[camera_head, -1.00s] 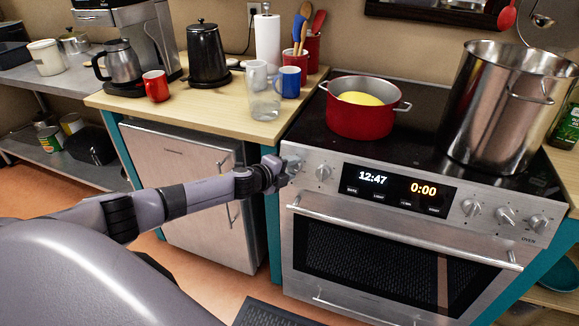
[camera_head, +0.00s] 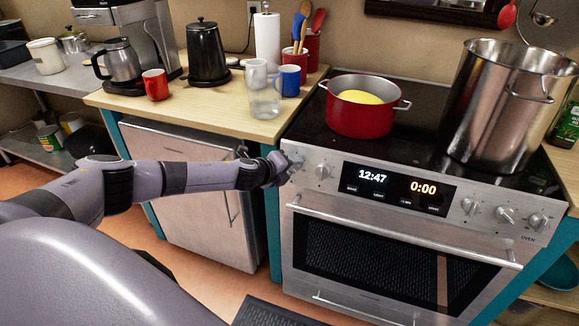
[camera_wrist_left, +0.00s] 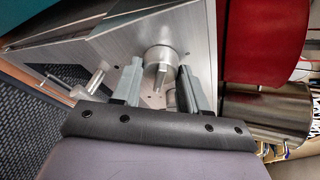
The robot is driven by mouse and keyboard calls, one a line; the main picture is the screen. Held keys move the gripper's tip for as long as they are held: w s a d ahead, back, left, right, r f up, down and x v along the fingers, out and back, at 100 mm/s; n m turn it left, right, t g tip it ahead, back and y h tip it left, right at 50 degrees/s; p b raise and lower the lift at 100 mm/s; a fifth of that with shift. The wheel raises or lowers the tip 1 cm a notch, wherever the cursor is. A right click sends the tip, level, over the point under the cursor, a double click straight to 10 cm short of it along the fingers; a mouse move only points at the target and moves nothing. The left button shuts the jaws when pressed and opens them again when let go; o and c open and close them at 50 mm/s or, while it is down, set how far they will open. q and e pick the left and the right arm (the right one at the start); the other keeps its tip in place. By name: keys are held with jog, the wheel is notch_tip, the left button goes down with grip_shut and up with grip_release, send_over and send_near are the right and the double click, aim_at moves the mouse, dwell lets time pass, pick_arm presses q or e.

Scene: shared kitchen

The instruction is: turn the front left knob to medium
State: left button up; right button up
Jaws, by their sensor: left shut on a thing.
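The leftmost stove knob (camera_head: 297,163), round and silver with a raised bar, is at the left end of the steel control panel (camera_head: 341,180). It also shows in the left wrist view (camera_wrist_left: 160,56). My left gripper (camera_head: 288,166) is at this knob, its two fingers (camera_wrist_left: 158,77) on either side of the bar and shut on it. In the head view the gripper partly hides the knob, and its setting cannot be read. A second knob (camera_head: 322,172) stands just to the right, clear of the fingers. My right gripper is out of view.
A red pot (camera_head: 358,119) with yellow contents and a tall steel pot (camera_head: 505,110) stand on the cooktop. The oven handle (camera_head: 400,238) runs below the panel. A glass (camera_head: 265,103) and mugs stand on the counter to the left. Several more knobs sit right of the display.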

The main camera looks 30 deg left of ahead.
pick_arm(q)
jog(key=shift+d, duration=0.1)
jog(key=o, duration=1)
jog(key=shift+v, duration=3.55)
